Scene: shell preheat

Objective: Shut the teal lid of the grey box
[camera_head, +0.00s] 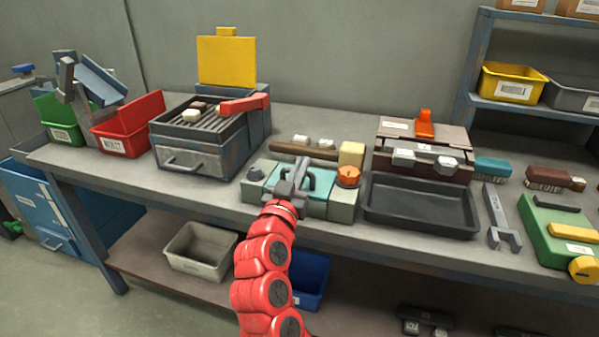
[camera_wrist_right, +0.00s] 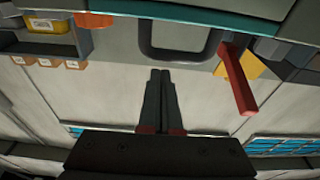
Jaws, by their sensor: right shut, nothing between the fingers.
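The grey box (camera_head: 341,213) stands near the front edge of the bench, with an orange knob (camera_head: 347,177) at its right end. Its teal lid (camera_head: 322,197) lies low, roughly level, across the middle of the box; I cannot tell whether it is fully shut. A dark handle (camera_head: 313,179) rises from the lid. My right gripper (camera_head: 299,172) is shut and empty, over the lid beside the handle, hiding part of both. In the right wrist view the closed fingertips (camera_wrist_right: 160,73) point toward the handle (camera_wrist_right: 152,40); contact is unclear. My left gripper is not in view.
A black tray (camera_head: 420,222) stands just right of the box. A grill-like unit (camera_head: 190,162) with a red handle (camera_head: 243,104) is at its left. A wooden bar (camera_head: 292,148) and pale yellow block (camera_head: 352,153) lie close behind. A wrench (camera_head: 498,218) lies farther right.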

